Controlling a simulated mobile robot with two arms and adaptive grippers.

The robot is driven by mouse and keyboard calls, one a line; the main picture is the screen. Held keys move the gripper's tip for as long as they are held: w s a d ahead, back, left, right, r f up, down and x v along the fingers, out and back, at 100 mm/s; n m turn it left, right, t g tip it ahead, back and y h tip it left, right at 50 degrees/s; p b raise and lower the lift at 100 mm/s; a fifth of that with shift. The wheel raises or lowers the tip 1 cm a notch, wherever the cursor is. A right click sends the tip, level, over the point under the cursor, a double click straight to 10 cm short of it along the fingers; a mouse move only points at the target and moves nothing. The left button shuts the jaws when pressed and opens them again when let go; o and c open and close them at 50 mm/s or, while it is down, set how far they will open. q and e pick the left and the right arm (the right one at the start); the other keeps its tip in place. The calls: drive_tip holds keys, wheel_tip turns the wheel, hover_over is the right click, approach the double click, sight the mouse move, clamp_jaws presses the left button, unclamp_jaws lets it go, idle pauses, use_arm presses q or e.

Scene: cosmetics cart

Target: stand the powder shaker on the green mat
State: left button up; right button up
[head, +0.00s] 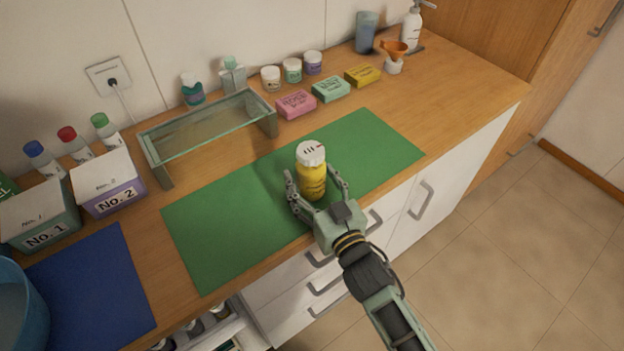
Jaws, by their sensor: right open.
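A yellow bottle with a white lid (312,172), which looks like the powder shaker, stands upright on the green mat (220,235), near the mat's front edge. My right gripper (318,192) reaches in from the lower right. Its fingers are open, one on each side of the shaker's lower body. Whether the fingers touch it I cannot tell. The shaker's base is partly hidden by the gripper. My left gripper is not in view.
A glass-topped riser (205,131) stands behind the mat. Soap boxes (331,89) and small jars line the back. Boxes No. 1 (40,217) and No. 2 (108,183) and a blue mat (95,290) are at left. The green mat's right part is clear.

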drive_tip(key=shift+r, duration=0.3)
drive_tip(key=b+v, duration=0.2)
drive_tip(key=v, duration=1)
